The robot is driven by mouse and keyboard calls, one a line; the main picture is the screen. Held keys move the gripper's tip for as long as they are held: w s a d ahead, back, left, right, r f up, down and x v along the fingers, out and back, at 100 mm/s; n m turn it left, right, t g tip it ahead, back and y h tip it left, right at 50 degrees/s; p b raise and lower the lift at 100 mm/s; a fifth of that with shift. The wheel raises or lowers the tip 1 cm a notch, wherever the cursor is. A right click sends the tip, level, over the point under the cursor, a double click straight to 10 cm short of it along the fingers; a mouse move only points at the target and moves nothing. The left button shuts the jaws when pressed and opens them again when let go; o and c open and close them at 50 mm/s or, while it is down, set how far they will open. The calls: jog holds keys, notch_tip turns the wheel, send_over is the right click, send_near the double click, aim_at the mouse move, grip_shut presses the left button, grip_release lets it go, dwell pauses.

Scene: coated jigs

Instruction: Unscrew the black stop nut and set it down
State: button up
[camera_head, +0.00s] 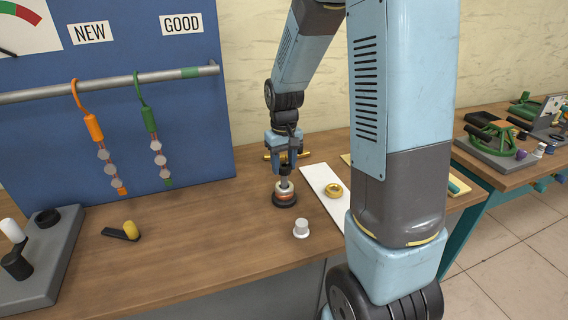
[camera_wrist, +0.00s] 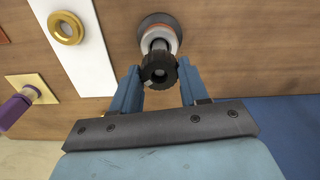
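The black stop nut (camera_wrist: 158,70) is a dark knurled ring with a hole in its middle. It shows between my fingertips in the wrist view, at the upper end of a grey post. My gripper (camera_wrist: 159,72) points down with one blue finger at each side of the nut, and the fingers appear to touch it. In the head view my gripper (camera_head: 286,168) is above the post, which rises from a round black base (camera_head: 284,200) with pale and orange rings. The nut is partly hidden by the fingers there.
A white strip (camera_head: 317,178) with a gold ring (camera_head: 333,190) lies to the right. A white knobbed piece (camera_head: 301,229) stands in front. A black and yellow piece (camera_head: 124,231) and a grey jig (camera_head: 62,248) are at left. A blue board (camera_head: 110,120) stands behind. The wood between is clear.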

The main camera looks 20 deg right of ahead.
jog(key=shift+c, duration=1.4)
jog(key=shift+n, duration=0.9)
jog(key=shift+n, duration=0.9)
jog(key=shift+n, duration=0.8)
jog(key=shift+n, duration=0.9)
